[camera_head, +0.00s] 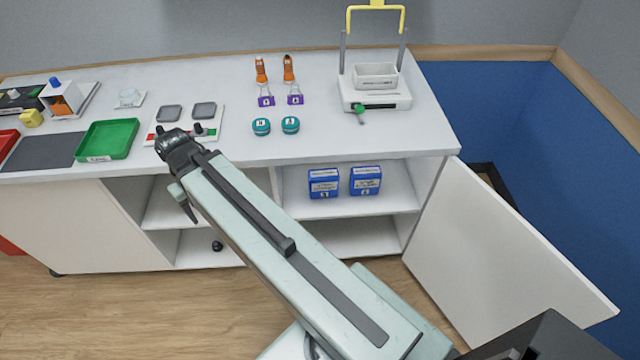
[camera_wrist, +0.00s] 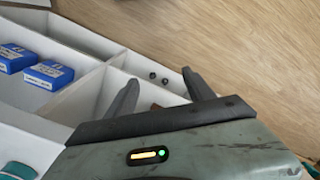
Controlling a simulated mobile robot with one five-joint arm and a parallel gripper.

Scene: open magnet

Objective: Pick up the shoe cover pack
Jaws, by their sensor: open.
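Two blue packs with white labels stand side by side on the upper shelf of the open cabinet: a left one (camera_head: 323,184) and a right one (camera_head: 366,181). Their print is too small to tell which is the shoe cover pack. Both blue packs also show at the left of the wrist view, one at the edge (camera_wrist: 14,59) and one nearer my fingers (camera_wrist: 49,75). My gripper (camera_wrist: 160,84) is open and empty, with its fingers apart and clear of both packs. In the head view, my gripper (camera_head: 187,205) hangs in front of the cabinet, left of the packs, partly hidden by my arm.
The cabinet door (camera_head: 500,255) stands open at the right. A vertical divider (camera_wrist: 88,95) separates the packs' compartment from the one beside it. Small dark round things (camera_wrist: 158,77) lie in the lower compartment. The countertop (camera_head: 350,135) above holds trays, bottles and teal tins (camera_head: 261,126).

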